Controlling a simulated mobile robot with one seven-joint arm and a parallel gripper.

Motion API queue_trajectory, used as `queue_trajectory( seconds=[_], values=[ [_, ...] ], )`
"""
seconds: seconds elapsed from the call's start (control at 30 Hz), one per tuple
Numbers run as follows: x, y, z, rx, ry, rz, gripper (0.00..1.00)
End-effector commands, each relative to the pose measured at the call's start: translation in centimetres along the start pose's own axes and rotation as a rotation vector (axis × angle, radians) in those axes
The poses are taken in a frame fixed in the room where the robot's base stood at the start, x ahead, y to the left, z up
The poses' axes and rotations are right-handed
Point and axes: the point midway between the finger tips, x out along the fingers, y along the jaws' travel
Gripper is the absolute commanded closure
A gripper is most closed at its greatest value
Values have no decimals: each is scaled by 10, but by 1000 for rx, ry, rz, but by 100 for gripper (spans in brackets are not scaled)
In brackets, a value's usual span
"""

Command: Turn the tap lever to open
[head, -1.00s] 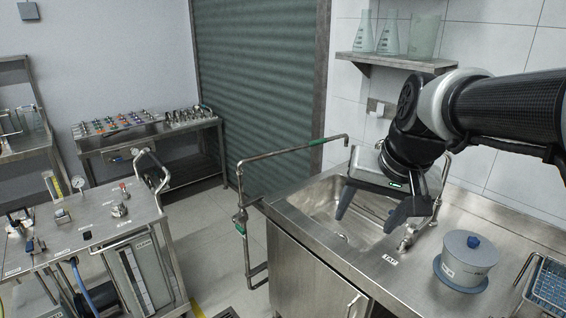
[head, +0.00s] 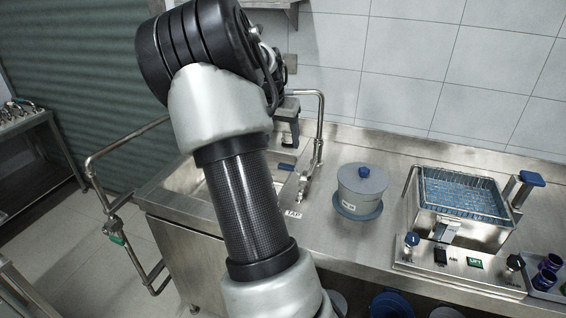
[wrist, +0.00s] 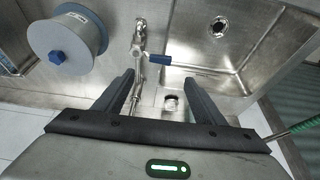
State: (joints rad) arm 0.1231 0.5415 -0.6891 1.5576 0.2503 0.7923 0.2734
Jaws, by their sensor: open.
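The tap (head: 319,150) is a steel pipe bent over at the top, standing on the counter beside the sink (head: 184,180). Its lever has a blue handle (head: 286,167) pointing left toward the sink. In the wrist view the tap (wrist: 140,33) is just beyond my fingers, and the blue handle (wrist: 159,59) points right, ahead of the gap between them. My gripper (wrist: 157,80) is open and empty. In the head view my gripper (head: 288,138) shows partly, above the handle and apart from it; my arm hides the rest and part of the sink.
A grey lidded pot (head: 361,192) with a blue knob stands right of the tap. Further right are a wire basket (head: 462,193) in a steel bath and a control panel (head: 459,270). A bent pipe rail (head: 92,172) stands at the left of the sink.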

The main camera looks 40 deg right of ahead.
Motion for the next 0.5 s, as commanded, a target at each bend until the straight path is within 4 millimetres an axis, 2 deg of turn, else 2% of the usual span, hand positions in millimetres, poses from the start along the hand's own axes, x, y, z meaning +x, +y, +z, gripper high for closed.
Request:
queue_trajectory(
  seconds=[0.03, 0.3, 0.5],
  values=[
    [14, 2, 0, 2, -2, 4, 36],
    [73, 2, 1, 0, -3, 4, 36],
    [108, 1, 0, 0, 0, 1, 36]
  ],
)
